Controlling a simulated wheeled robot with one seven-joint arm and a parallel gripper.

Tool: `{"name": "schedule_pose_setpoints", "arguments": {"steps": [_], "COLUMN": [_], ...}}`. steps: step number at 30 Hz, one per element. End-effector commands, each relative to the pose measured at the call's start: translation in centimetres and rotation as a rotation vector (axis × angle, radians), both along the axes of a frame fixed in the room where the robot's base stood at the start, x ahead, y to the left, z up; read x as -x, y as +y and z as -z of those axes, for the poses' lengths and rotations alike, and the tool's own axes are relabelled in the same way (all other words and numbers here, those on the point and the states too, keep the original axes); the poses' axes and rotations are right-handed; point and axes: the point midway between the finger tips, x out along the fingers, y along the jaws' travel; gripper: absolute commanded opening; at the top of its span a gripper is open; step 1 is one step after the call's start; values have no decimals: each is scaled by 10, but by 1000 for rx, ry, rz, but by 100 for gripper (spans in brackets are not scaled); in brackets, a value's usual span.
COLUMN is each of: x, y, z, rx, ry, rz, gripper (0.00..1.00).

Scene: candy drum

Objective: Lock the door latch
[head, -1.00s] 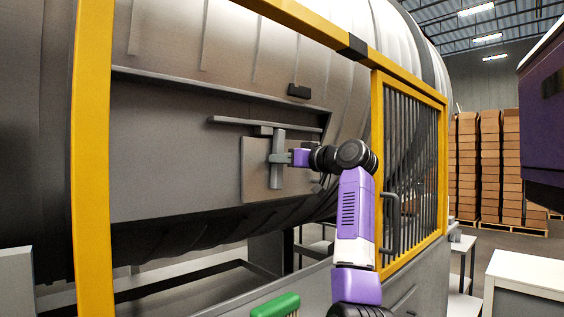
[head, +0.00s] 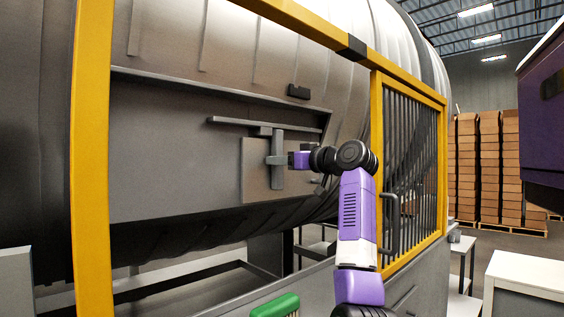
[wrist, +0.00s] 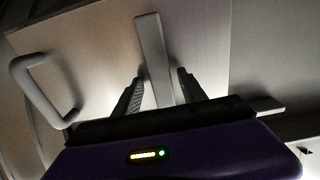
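The door latch shows in the head view as a grey upright bar (head: 278,178) on a lighter square door panel (head: 254,170) in the side of the drum. My gripper (head: 280,160) is at the middle of this bar, reaching in from the right. In the wrist view a pale grey bar (wrist: 151,45) stands between the two dark fingers of my gripper (wrist: 160,76). The fingers are apart, one on each side of the bar, with a visible gap. The far end of the bar sticks out past the fingertips. Its lower end is hidden behind the gripper body.
A long grey rail (head: 225,121) runs above the latch. Yellow frame posts (head: 92,160) and a barred yellow gate (head: 412,165) stand around the opening. A bent grey handle (wrist: 28,88) is left of the fingers in the wrist view. A green brush (head: 275,307) lies below.

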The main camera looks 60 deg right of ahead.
Motion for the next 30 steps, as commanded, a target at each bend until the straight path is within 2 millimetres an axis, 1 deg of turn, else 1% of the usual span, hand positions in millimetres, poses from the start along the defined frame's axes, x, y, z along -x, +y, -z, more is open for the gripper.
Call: {"name": "schedule_pose_setpoints", "arguments": {"steps": [5,8,11,15,21,25,30], "x": [0,3,14,36,64,73,75], "y": [1,2,4,10,18,21,22], "z": [-1,0,0,1,1,0,0], "rx": [0,1,2,3,2,1,-1], "ry": [-1,-2,-4,-3,-3,-2,-1], "rz": [-1,-1,0,1,1,0,-1], "gripper": [49,49,49,49,49,49,49]}}
